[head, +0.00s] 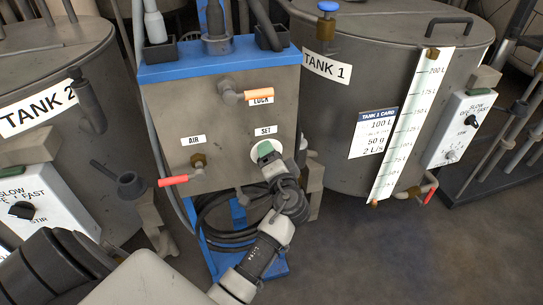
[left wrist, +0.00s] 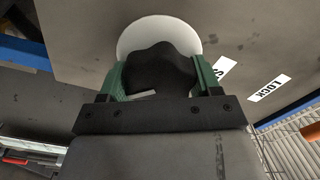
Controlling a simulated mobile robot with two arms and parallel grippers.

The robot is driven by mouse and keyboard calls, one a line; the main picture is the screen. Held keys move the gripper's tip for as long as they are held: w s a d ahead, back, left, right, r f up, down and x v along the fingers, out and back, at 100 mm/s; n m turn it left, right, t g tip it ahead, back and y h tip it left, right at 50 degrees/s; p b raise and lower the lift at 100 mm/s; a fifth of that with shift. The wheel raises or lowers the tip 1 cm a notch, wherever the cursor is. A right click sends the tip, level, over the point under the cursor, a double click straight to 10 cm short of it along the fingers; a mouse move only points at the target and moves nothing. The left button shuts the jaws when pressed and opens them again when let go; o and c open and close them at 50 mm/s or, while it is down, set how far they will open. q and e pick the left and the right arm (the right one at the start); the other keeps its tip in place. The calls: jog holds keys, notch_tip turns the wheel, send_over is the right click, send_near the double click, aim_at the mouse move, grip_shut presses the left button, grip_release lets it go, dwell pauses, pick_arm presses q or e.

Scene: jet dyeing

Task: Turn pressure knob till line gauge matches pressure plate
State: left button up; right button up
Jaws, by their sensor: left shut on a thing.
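My left gripper (head: 266,152) reaches up to the front of the grey steel box (head: 215,115), just below the SET label (head: 265,131). In the left wrist view its green fingers stand on both sides of a black lobed knob (left wrist: 160,72), and it is shut on it. A white round disc (left wrist: 155,28) lies behind the knob; its edge also shows in the head view (head: 253,158). In the head view the gripper hides the knob. I see no line gauge or pressure plate that I can make out. My right gripper is out of view.
An orange LOCK lever (head: 258,94) sits above, and a red AIR lever (head: 173,181) at lower left of the box. TANK 1 (head: 380,60) with a white scale (head: 420,105) stands right, TANK 2 (head: 60,75) left. The floor at lower right is clear.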

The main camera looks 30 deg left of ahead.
pick_arm(q)
jog(key=o, duration=0.9)
jog(key=shift+d, duration=0.1)
jog(key=v, duration=1)
jog(key=shift+s+d, duration=0.15)
jog(key=shift+s, duration=0.15)
